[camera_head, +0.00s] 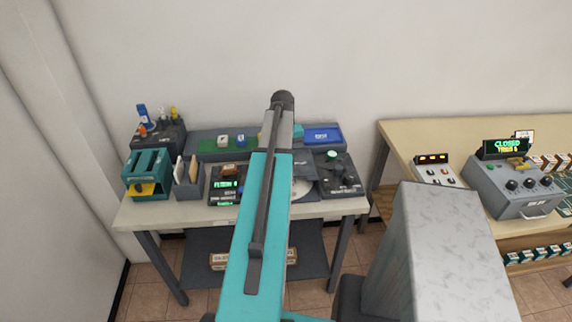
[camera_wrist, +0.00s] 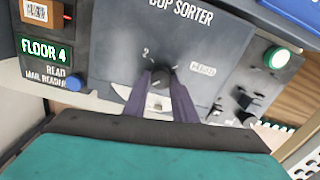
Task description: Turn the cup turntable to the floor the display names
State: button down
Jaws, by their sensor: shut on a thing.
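The cup sorter panel (camera_wrist: 115,45) is dark grey and fills the middle of the wrist view. A dark knob (camera_wrist: 160,72) sits at its lower edge, above a pale disc (camera_wrist: 157,101), with a "2" printed to its upper left. My gripper (camera_wrist: 161,82) is shut on the knob, one dark finger on each side. The display (camera_wrist: 45,52) reads "FLOOR 4" in green. In the head view, the pale disc (camera_head: 301,188) shows partly beside my teal arm, which hides the gripper and knob. The small display (camera_head: 225,184) is also there, left of my arm.
A green lit button (camera_wrist: 277,58) and black controls stand right of the panel; a blue button (camera_wrist: 74,84) is under the display. Teal and dark holders (camera_head: 147,172) stand on the table's left. A second table (camera_head: 400,135) with control boxes is on the right.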

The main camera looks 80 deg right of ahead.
jog(key=shift+d+r, duration=0.15)
jog(key=shift+d, duration=0.15)
jog(key=c, duration=1.6)
grip_release()
jog(key=shift+o, duration=0.7)
jog(key=shift+a, duration=0.1)
jog(key=shift+r+b, duration=0.3)
jog(key=shift+r, duration=0.55)
notch_tip(320, 180, up, 12)
jog(key=b, duration=0.2)
jog(key=shift+a, duration=0.1)
